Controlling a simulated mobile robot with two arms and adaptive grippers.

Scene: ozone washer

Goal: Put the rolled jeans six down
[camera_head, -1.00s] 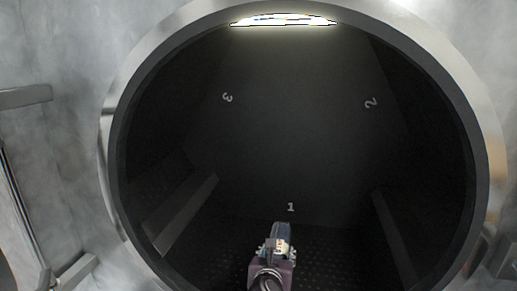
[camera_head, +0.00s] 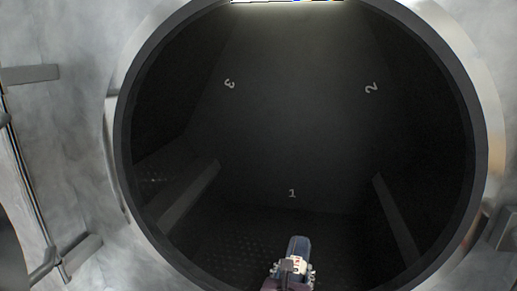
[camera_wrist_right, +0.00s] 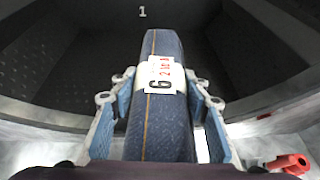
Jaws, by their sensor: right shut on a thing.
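The rolled jeans six (camera_wrist_right: 158,125) are a dark blue roll with an orange seam line and a white label marked 6. They show in the right wrist view, pointing away toward the drum. My right gripper (camera_wrist_right: 160,108) is shut on them, with a finger on each side. In the head view the roll (camera_head: 298,246) and my right gripper (camera_head: 291,272) are at the bottom centre, in front of the lower part of the drum opening. The near end of the roll is hidden by the gripper. My left gripper is not in view.
The round washer drum (camera_head: 300,130) is dark, with marks 1, 2 and 3 inside and a perforated floor. Paddles rise at its left (camera_head: 188,197) and right (camera_head: 396,218). A metal rim (camera_head: 488,150) surrounds the opening. A red part (camera_wrist_right: 290,164) is at lower right in the wrist view.

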